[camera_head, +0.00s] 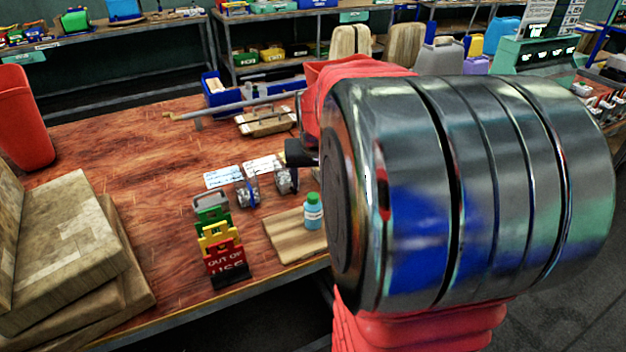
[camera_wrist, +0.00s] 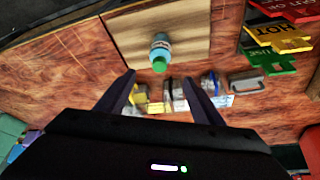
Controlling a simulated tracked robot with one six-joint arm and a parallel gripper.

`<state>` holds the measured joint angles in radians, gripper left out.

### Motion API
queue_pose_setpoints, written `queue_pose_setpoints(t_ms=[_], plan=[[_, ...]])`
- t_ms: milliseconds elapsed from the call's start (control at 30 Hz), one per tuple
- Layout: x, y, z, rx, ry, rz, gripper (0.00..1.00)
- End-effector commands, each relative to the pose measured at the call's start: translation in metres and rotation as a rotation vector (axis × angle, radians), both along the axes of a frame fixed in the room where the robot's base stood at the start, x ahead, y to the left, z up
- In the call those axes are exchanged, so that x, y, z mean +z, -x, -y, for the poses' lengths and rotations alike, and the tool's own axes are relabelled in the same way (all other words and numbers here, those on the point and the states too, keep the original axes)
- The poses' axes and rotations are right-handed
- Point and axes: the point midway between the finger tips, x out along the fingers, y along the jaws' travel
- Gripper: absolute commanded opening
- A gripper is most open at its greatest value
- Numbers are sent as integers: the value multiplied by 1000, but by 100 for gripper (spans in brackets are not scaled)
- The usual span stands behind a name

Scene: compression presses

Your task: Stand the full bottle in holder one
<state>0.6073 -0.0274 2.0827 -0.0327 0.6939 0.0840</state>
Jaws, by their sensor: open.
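The bottle (camera_head: 313,214) is light blue with a green cap and a white label. It stands upright on a pale wooden board (camera_head: 284,238) near the table's front edge. In the wrist view the bottle (camera_wrist: 160,48) appears just beyond and between the fingertips, cap toward me. My gripper (camera_wrist: 159,77) is open and empty, with no contact seen. Two small metallic holders, one (camera_head: 247,194) left and one (camera_head: 286,181) right, stand behind the board. White cards lie behind them; I cannot read which holder is one. My arm hides the board's right side in the head view.
A stack of green, yellow and red signs (camera_head: 218,240) stands left of the board. Thick tan slabs (camera_head: 75,255) and a red bin (camera_head: 24,118) are at the left. A blue bin (camera_head: 220,92) stands at the back. The table's middle left is clear.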

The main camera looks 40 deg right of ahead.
Motion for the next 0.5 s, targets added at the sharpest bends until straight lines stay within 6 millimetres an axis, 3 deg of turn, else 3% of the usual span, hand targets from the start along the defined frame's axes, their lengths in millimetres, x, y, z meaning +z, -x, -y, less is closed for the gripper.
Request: queue_pose_setpoints(t_ms=[333, 500], plan=[[1, 0, -3, 5, 1, 1, 61], [13, 1, -31, 56, 6, 9, 61]])
